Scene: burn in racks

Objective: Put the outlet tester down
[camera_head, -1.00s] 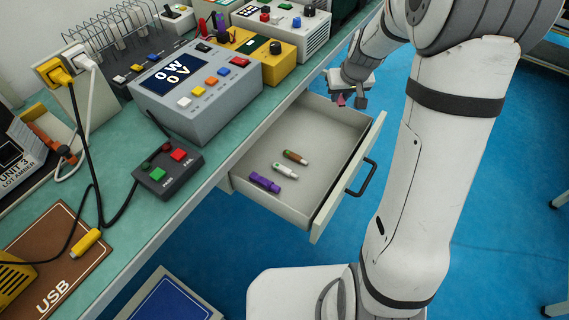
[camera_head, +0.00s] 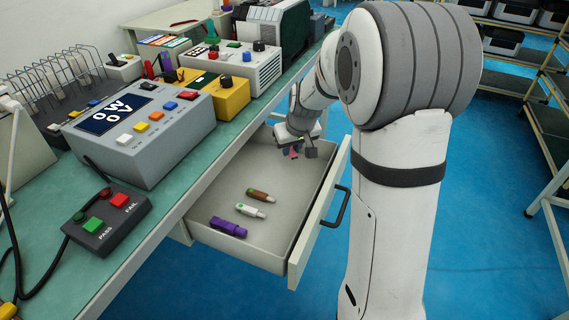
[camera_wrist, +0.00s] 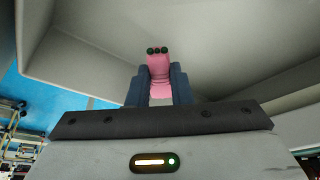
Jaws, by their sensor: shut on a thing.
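My gripper (camera_head: 303,152) is shut on the outlet tester, a small pink piece (camera_head: 293,153) that is mostly hidden by the fingers in the head view. In the wrist view the pink outlet tester (camera_wrist: 158,66) stands between the two dark fingers, with several dark green round tips at its far end. My gripper is at the far end of the open drawer (camera_head: 270,238), with pale drawer walls and floor around it in the wrist view. I cannot tell whether the tester touches the drawer floor.
In the drawer's near part lie a purple stick (camera_head: 228,227), a white stick (camera_head: 250,211) and a brown stick (camera_head: 260,195). The drawer floor between them and my gripper is clear. The green bench (camera_head: 165,215) carries a grey meter box (camera_head: 150,135) and a pass/fail button box (camera_head: 108,220).

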